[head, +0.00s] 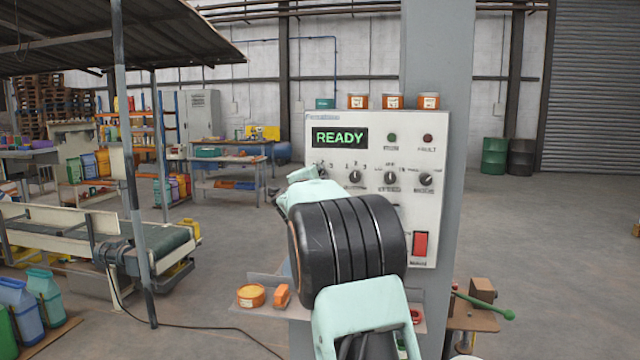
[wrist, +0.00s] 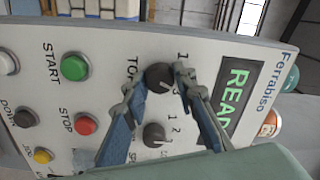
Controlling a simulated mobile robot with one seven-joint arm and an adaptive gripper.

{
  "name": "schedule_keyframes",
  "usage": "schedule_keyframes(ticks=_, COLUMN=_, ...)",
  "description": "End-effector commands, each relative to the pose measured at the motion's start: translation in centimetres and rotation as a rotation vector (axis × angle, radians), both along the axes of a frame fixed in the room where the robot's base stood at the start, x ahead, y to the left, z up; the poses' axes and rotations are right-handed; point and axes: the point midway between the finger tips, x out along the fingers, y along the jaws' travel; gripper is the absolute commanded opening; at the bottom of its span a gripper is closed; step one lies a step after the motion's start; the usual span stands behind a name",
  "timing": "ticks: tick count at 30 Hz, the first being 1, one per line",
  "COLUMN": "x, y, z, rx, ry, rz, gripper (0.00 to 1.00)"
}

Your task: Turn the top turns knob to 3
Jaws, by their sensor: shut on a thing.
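The control panel (head: 375,225) is a pale box with a green READY display (head: 340,137). The top turns knob (wrist: 158,77) is a dark round knob at the panel's left in the head view, mostly hidden there behind my arm. In the wrist view, which sees the panel turned sideways, my gripper (wrist: 156,83) has one blue-grey finger on each side of this knob and is shut on it. Its label is partly covered by a finger. A "1" shows beside the knob, but I cannot clearly read which number its pointer faces.
A second knob (wrist: 153,135) sits close beside my fingers. A red rocker switch (head: 420,244) is low on the front. Small tubs (head: 392,102) stand on top.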

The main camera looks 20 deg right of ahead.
Motion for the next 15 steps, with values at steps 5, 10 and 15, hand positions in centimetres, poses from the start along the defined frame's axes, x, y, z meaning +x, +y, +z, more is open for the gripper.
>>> schedule_keyframes(ticks=5, x=-0.01, y=-0.01, z=-0.19, rx=0.119, ry=-0.082, rz=-0.001, gripper=0.01)
schedule_keyframes(ticks=10, x=-0.02, y=-0.07, z=-0.12, rx=0.208, ry=-0.142, rz=-0.001, gripper=0.01)
schedule_keyframes(ticks=15, x=-0.01, y=-0.03, z=-0.09, rx=0.268, ry=-0.182, rz=-0.001, gripper=0.01)
